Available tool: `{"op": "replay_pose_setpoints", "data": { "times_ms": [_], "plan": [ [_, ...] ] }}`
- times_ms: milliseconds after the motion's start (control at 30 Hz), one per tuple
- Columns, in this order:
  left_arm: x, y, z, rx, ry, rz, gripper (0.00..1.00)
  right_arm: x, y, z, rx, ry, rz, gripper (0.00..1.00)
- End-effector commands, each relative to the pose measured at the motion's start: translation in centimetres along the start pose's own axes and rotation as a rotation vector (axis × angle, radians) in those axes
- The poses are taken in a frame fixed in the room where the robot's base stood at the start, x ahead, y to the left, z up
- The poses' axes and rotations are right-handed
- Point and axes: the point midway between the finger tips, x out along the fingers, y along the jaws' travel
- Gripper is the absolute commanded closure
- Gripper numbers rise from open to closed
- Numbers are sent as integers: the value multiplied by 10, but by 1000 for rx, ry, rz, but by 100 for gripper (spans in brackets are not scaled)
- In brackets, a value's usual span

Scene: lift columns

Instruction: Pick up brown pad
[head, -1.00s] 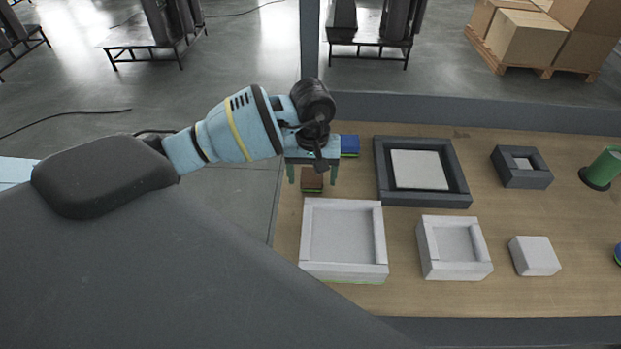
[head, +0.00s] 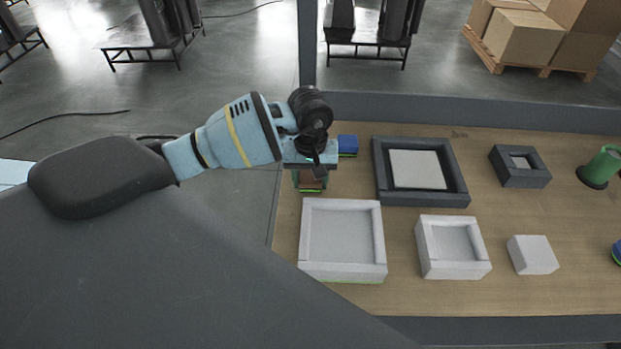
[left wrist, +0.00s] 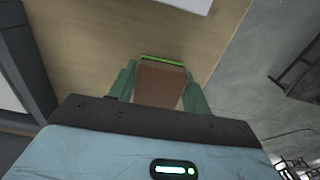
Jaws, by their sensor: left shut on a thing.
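The brown pad (head: 311,181) is at the left end of the wooden table, behind the large white tray. It has a green lower edge. My left gripper (head: 311,182) is over it, with its green fingers closed on the pad's two sides. In the left wrist view the brown pad (left wrist: 161,84) sits between the two green fingers of the left gripper (left wrist: 160,88), its green edge at the far end. I cannot tell whether the pad touches the table. My right gripper does not show.
A blue block (head: 348,144) stands close behind the gripper. A large white tray (head: 304,238) is just in front. A dark frame with a white insert (head: 417,169), a smaller white tray (head: 428,256), a white block (head: 533,255), a dark box (head: 508,175) and a green cylinder (head: 604,164) lie rightward.

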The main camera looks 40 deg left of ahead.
Motion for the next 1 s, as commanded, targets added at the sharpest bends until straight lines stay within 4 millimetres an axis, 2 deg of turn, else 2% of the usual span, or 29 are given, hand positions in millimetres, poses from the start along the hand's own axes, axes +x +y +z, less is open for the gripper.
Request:
{"op": "replay_pose_setpoints", "data": {
  "times_ms": [167, 400, 600, 733, 1000],
  "plan": [
    [-17, 1, -1, 0, 4, 2, 74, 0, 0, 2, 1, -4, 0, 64],
    [-62, 1, -1, 1, 4, 2, 74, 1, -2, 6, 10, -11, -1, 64],
    [-89, 0, -1, 0, 0, 0, 74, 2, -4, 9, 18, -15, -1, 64],
    [-98, 0, 0, 0, 0, 0, 74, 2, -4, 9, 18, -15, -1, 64],
    [-100, 2, 0, 3, -2, 1, 74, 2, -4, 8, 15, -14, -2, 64]
  ]
}}
